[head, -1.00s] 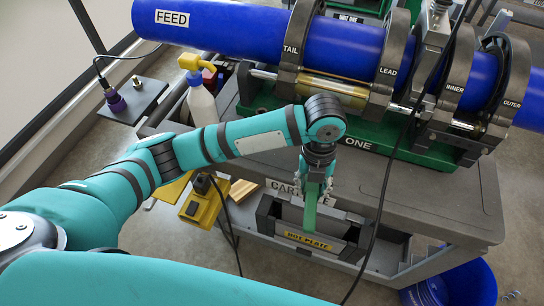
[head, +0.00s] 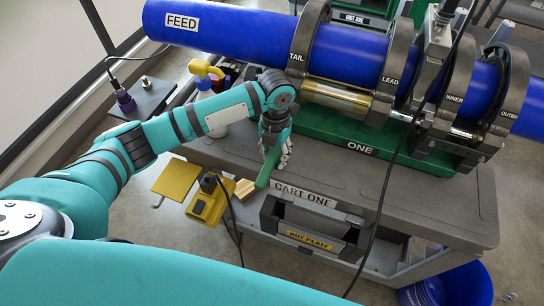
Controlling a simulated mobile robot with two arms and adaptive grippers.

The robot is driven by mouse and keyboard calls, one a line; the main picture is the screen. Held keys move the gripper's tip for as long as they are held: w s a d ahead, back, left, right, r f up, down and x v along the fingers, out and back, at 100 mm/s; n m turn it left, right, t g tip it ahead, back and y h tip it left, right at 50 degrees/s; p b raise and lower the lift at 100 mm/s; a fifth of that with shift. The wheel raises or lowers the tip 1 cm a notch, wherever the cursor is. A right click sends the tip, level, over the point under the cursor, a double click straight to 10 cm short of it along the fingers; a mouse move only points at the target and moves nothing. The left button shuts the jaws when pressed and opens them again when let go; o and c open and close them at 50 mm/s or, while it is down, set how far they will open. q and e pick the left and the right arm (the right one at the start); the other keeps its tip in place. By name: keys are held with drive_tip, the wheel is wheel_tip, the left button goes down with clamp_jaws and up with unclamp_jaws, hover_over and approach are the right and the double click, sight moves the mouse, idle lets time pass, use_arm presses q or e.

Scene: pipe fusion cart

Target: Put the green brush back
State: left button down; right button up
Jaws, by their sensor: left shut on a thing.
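The green brush (head: 267,167) is held in my left gripper (head: 274,150), with its green part pointing down and slightly left. The gripper is shut on it, above the left front part of the grey cart top, near the "CART ONE" label (head: 304,194). The fingers hide the upper part of the brush. I cannot tell whether the brush touches the cart. My right gripper is not in view.
The hot plate holder (head: 308,238) hangs on the cart's front. A yellow box (head: 207,200) with a black cable is left of the cart. A blue pipe (head: 235,30) lies in the green-based clamp machine behind. The cart top's right front (head: 430,205) is clear.

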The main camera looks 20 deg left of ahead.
sight(272, 160)
use_arm(q)
drive_tip(key=shift+w+a+f, duration=0.15)
drive_tip(key=shift+a+f, duration=0.1)
drive_tip(key=shift+a, duration=0.2)
wheel_tip(272, 160, down, 2)
drive_tip(key=shift+f+p, duration=0.25)
drive_tip(key=shift+p, duration=0.4)
drive_tip(key=shift+f, duration=0.3)
drive_tip(key=shift+f, duration=0.15)
drive_tip(key=c, duration=0.9)
unclamp_jaws()
